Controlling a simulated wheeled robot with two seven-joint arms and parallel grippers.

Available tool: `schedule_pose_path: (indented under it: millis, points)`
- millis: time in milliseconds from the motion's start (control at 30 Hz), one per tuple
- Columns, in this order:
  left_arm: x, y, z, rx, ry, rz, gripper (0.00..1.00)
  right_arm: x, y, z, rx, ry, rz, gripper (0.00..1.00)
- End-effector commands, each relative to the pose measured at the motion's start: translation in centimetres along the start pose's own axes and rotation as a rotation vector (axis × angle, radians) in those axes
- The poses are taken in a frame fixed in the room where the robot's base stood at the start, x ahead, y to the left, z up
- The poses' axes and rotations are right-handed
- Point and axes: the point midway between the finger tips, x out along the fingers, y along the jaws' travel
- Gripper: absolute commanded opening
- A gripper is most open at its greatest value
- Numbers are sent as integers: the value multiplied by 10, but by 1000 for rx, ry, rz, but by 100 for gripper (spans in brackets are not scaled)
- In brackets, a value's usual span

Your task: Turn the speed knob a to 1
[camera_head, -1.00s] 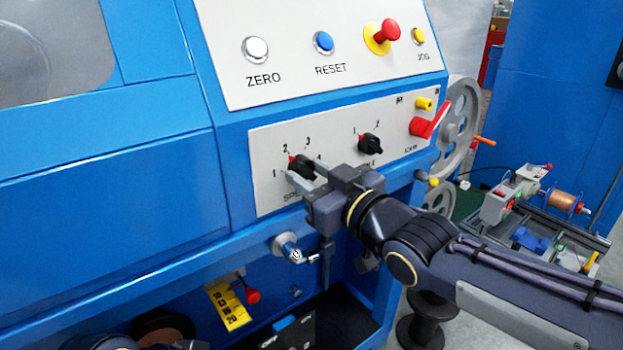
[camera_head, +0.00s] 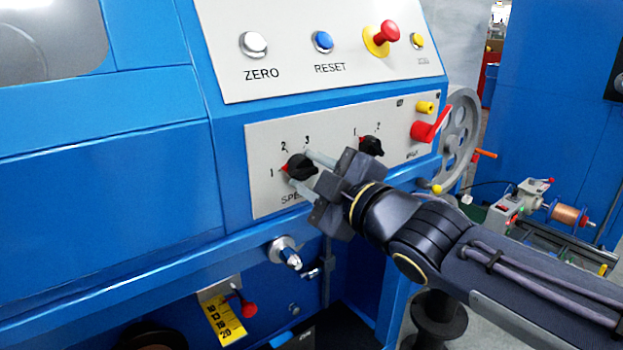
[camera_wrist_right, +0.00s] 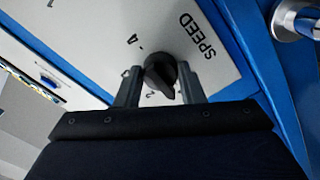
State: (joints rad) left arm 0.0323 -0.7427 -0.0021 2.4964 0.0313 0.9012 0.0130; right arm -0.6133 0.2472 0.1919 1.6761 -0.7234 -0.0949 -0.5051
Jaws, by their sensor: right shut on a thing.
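The speed knob (camera_head: 301,167) is black with a red pointer tip, on a pale panel above the partly hidden SPEED label. The red tip points left, toward the mark 1. My right gripper (camera_head: 300,169) is shut on the knob, with one grey finger above it and one below. In the right wrist view the black knob (camera_wrist_right: 160,74) sits between the two grey fingers (camera_wrist_right: 160,82); the red tip cannot be seen there. My left gripper is not in view.
A second black knob (camera_head: 371,146) sits just right of the gripper, close to its upper side. A red lever (camera_head: 428,128) is farther right. A silver knob (camera_head: 286,252) sticks out below the panel. Buttons line the panel above.

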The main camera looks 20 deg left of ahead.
Motion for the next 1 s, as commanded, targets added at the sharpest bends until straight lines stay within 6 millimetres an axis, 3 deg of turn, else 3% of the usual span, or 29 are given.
schedule_pose_path:
  millis: [300, 800, 833, 1000]
  points:
    - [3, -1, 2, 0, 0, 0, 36, 0, -1, 1, -107, -2, -3, 12]
    - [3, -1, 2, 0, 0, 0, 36, 0, -1, 0, -126, -2, -4, 12]
    - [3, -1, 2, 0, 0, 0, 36, 0, -1, 0, -126, -1, -4, 38]
    - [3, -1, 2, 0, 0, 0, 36, 0, -1, 0, -125, -1, -3, 57]
